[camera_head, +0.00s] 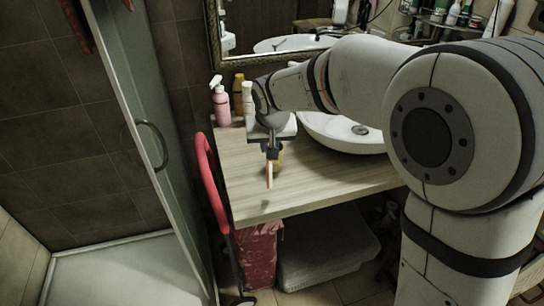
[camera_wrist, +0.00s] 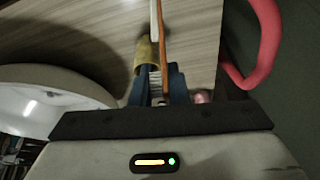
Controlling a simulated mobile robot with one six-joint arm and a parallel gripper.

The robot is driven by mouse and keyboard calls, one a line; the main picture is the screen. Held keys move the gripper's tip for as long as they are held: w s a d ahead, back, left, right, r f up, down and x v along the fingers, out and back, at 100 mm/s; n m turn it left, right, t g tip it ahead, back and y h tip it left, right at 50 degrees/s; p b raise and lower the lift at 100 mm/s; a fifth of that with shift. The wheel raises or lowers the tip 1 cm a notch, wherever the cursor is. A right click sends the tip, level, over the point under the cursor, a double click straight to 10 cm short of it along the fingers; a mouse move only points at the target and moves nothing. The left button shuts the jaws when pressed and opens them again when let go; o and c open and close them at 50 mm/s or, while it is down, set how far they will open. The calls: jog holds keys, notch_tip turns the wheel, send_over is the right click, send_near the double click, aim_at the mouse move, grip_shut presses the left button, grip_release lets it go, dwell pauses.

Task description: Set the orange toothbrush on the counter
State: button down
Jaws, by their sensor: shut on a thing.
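My gripper (camera_head: 271,153) points down over the left part of the wooden counter (camera_head: 325,183). It is shut on the orange toothbrush (camera_head: 269,177), which hangs down below the fingers, roughly upright. I cannot tell whether its lower end touches the counter. In the wrist view the toothbrush (camera_wrist: 164,42) runs up from between the fingers (camera_wrist: 160,88), with pale bristles beside them.
A white basin (camera_head: 345,140) sits on the counter to the right. A pink bottle (camera_head: 221,105) and other bottles stand at the back left. A red curved rail (camera_head: 205,170) is by the counter's left edge. The counter's front part is clear.

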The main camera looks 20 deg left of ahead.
jog(key=shift+f, duration=1.8)
jog(key=shift+s+f, duration=0.1)
jog(key=c, duration=1.4)
grip_release()
jog(key=shift+r, duration=0.25)
jog(key=v, duration=1.2)
jog(key=s+d+f+m+h, duration=0.1)
jog(key=s+d, duration=0.2)
jog(key=d, duration=0.7)
jog(key=s+d+f+m, duration=0.1)
jog(key=s+d+m, duration=0.15)
jog(key=d, duration=0.75)
jog(key=s+d+f+g, duration=0.1)
jog(key=s+d+f, duration=0.3)
jog(key=s+d, duration=0.5)
jog(key=shift+s+d+f+m+h, duration=0.2)
jog(key=shift+s+d+m+h, duration=0.2)
jog(key=shift+s, duration=0.45)
